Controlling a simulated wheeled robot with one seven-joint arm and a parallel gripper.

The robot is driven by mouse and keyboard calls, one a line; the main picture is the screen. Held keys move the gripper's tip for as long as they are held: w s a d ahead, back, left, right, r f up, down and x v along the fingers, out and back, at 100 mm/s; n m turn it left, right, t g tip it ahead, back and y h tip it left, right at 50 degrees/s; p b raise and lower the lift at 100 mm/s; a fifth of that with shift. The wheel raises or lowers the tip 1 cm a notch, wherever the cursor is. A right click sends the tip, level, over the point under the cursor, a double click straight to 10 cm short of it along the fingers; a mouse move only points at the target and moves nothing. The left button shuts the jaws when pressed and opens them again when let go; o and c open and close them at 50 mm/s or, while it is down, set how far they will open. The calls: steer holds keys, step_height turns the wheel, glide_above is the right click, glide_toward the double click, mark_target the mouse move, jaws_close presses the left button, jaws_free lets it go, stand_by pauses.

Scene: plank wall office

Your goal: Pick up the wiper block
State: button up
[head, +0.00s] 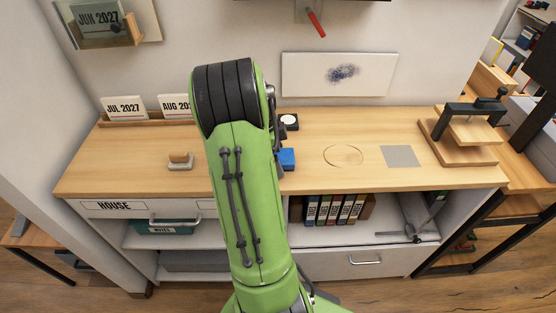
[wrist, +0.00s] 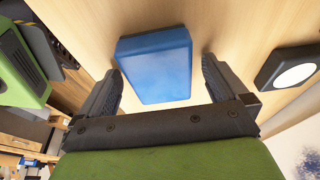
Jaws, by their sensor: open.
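The wiper block appears to be the blue block (wrist: 155,68), which lies on the wooden desk top. In the head view the blue block (head: 287,159) shows just right of my arm, partly hidden by it. My gripper (wrist: 163,66) is open in the wrist view, with one dark finger on each side of the block. In the head view my arm hides the gripper.
A black piece with a white disc (wrist: 294,74) sits near the block; it also shows in the head view (head: 289,121). A wood-handled block (head: 180,161) stands left, a wooden press (head: 465,140) right. A scribbled whiteboard (head: 340,75) hangs behind. A grey square (head: 400,156) marks the desk.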

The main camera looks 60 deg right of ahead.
steer(key=c, duration=1.1)
step_height(320, 180, up, 10)
steer(key=p, duration=0.4)
steer(key=shift+r, duration=0.25)
